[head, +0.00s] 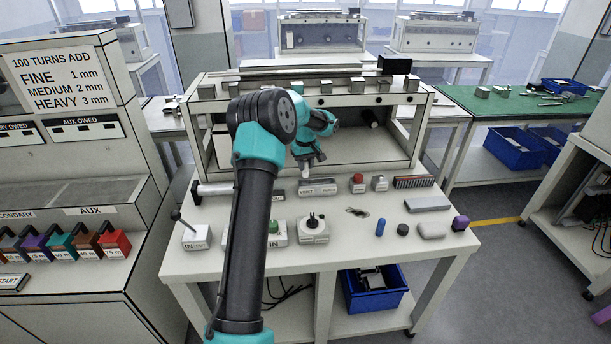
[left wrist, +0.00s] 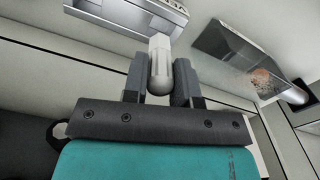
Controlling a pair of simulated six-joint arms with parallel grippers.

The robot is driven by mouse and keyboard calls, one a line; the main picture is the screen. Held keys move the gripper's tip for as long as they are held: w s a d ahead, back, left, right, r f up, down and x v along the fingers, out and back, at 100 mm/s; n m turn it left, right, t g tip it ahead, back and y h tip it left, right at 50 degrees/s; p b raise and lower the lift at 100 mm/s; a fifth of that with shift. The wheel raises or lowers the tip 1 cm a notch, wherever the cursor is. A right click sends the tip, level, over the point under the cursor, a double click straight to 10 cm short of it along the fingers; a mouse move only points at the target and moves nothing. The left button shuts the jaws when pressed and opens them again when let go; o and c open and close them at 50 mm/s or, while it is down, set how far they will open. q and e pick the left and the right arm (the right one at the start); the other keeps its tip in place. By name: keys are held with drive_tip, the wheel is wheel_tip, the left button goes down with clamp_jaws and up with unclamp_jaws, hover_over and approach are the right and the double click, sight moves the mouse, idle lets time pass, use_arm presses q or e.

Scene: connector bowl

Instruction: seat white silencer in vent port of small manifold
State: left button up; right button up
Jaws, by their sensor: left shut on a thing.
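My left gripper (head: 307,158) hangs over the workbench, shut on the white silencer (head: 305,172). In the left wrist view the silencer (left wrist: 160,72), with a rounded grey-white body and a squared white end, sits between both fingers. The small manifold (head: 318,187) is a grey labelled block on the bench, just below and right of the silencer in the head view. In the left wrist view the manifold (left wrist: 125,12) lies at the top, and the silencer's white end overlaps its edge. I cannot tell whether they touch. The port opening is hidden. My right gripper is not in view.
A red-topped part (head: 357,183) and a small grey part (head: 379,183) stand right of the manifold. A round-knobbed unit (head: 313,229) stands in front. A shelf frame (head: 360,150) rises behind. The bench's front middle has free room.

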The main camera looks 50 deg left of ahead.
sight(306, 177)
use_arm(q)
drive_tip(key=shift+f, duration=2.45)
drive_tip(key=shift+f, duration=0.2)
drive_tip(key=o, duration=0.9)
drive_tip(key=shift+r, duration=0.15)
wheel_tip(306, 177, up, 12)
drive_tip(key=shift+r, duration=0.1)
